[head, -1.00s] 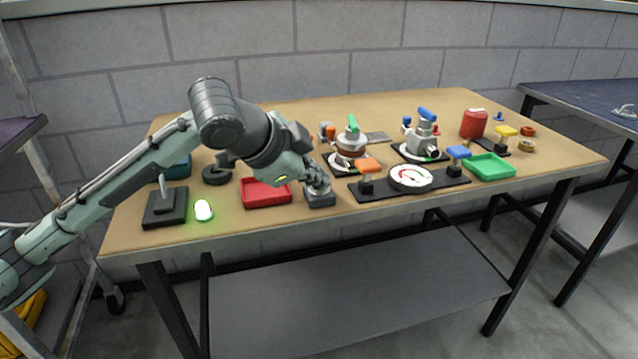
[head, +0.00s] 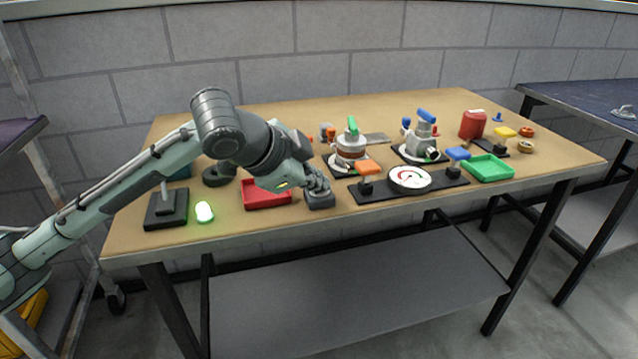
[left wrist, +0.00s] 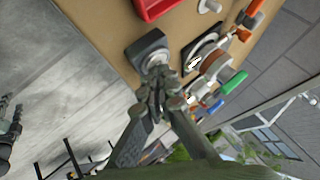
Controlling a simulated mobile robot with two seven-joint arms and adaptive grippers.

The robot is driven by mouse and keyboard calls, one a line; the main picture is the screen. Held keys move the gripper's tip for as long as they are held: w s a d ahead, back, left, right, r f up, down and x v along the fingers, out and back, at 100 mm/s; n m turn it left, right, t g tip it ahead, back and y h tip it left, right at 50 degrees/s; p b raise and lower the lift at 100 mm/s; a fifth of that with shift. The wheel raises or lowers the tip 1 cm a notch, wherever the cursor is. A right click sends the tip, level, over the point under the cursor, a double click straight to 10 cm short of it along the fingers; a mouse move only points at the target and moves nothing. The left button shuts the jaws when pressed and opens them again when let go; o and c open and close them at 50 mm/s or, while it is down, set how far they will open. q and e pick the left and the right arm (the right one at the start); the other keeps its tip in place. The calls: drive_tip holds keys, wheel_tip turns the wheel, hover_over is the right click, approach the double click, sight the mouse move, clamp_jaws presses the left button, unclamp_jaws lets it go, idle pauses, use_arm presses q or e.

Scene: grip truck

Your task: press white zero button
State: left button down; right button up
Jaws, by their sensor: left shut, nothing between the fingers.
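A small dark grey box (head: 320,201) sits near the table's front edge, right of the red tray. It also shows in the left wrist view (left wrist: 140,47), with a pale patch on its top that is partly covered. I cannot make out a zero mark. My left gripper (head: 319,184) is shut and empty, with its fingertips right over the box top. In the left wrist view the fingertips (left wrist: 158,82) overlap the box's near side; I cannot tell if they touch it. A dark jointed shape at that view's left edge may be my right gripper.
A red tray (head: 266,203) lies just left of the box. A round gauge (head: 409,178) on a black plate stands to the right. A glowing green light (head: 204,211) is at the left. A valve with a green handle (head: 351,143) stands behind.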

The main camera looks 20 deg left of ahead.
use_arm(q)
drive_tip(key=shift+a+p, duration=0.1)
drive_tip(key=shift+p, duration=0.4)
wheel_tip(320, 180, up, 3)
drive_tip(key=shift+f+p, duration=0.2)
drive_tip(key=shift+p, duration=0.85)
drive_tip(key=shift+r, duration=1.85)
